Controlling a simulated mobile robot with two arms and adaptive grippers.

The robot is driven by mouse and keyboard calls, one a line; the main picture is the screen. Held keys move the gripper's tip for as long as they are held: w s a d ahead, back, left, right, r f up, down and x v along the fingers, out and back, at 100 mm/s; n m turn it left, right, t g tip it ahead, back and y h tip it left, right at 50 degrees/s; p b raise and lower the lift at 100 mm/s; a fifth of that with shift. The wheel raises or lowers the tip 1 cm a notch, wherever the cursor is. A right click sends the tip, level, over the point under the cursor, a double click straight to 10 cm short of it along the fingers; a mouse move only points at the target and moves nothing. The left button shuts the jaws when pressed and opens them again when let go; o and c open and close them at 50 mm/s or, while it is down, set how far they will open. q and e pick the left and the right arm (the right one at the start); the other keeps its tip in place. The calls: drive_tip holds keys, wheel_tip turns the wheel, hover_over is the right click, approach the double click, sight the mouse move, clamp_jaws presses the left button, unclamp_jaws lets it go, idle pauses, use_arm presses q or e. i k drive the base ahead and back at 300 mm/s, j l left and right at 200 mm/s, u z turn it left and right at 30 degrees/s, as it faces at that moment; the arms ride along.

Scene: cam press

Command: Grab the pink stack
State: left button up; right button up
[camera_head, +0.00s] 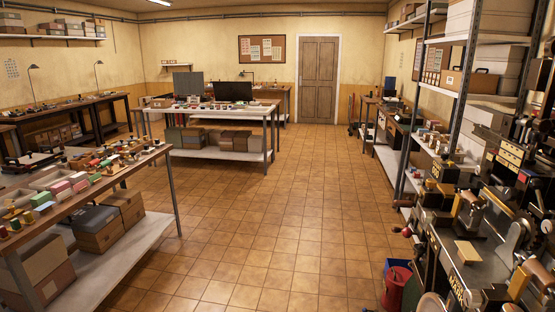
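Small pink pieces lie among other coloured pieces on the wooden workbench at the left. One pink piece (60,187) is next to a green piece (41,199). Another pink-red piece (80,185) is just to its right. They are small at this distance, and I cannot tell which of them form a stack. Neither of my grippers shows in this view.
The left workbench (128,171) has boxes (98,228) on its lower shelf. A white-topped table (222,112) stands in the middle. Machines (470,245) and a red bin (396,287) line the right side. The tiled floor (270,235) between is clear.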

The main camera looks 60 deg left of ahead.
sight(59, 188)
drive_tip(key=u, duration=3.5)
drive_tip(key=i+u, duration=0.1)
drive_tip(key=i, duration=0.3)
drive_tip(key=i+l, duration=0.15)
drive_tip(key=i, duration=0.25)
drive_tip(key=u, duration=0.05)
